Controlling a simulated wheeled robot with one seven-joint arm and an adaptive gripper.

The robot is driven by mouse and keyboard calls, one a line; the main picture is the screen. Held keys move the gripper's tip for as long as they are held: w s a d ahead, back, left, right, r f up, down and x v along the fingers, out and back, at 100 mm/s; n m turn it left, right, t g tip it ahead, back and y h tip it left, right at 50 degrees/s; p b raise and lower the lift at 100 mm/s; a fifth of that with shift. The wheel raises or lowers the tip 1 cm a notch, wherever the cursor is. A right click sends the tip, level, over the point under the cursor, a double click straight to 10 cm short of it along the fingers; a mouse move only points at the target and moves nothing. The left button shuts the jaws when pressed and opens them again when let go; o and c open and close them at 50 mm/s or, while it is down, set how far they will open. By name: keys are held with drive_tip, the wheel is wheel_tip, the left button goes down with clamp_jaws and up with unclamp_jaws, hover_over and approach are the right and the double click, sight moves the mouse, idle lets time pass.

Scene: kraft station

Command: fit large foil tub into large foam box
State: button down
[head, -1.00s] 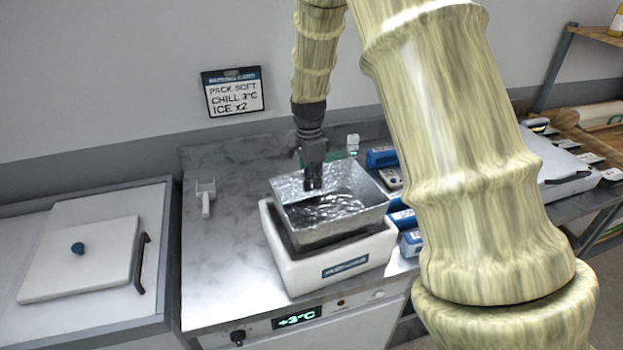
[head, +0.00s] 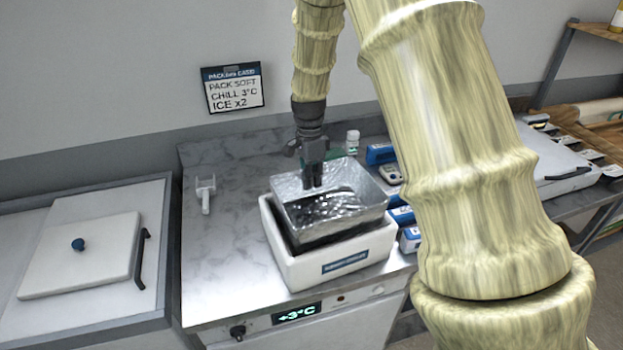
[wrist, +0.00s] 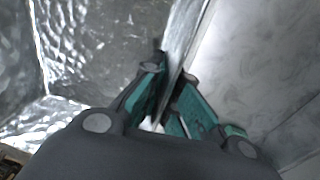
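The large foil tub (head: 345,208) is a shiny silver open tray, seen in the head view over the mouth of the white large foam box (head: 345,272). The tub's lower part sits within the box opening, and its rim stands above the box walls, slightly tilted. My gripper (head: 314,185) is at the tub's far wall. In the wrist view the gripper fingers (wrist: 172,88) close on the thin foil wall, with the tub's inside (wrist: 95,50) to the left. Whether the tub's base touches the box floor is hidden.
A white scoop-like tool (head: 205,193) lies on the marbled counter (head: 225,255) to the left. Blue packs (head: 382,155) and a small white bottle (head: 352,142) stand close right and behind. A white lid (head: 85,255) with a blue knob lies further left.

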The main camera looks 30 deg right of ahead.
drive_tip(key=shift+f, duration=0.4)
drive_tip(key=shift+r+p, duration=0.4)
drive_tip(key=shift+p, duration=0.1)
idle(0.6)
drive_tip(key=c, duration=1.2)
unclamp_jaws()
drive_tip(key=shift+o, duration=0.2)
drive_tip(key=shift+r, duration=0.1)
drive_tip(key=shift+r+p, duration=3.7)
drive_tip(key=shift+r, duration=0.7)
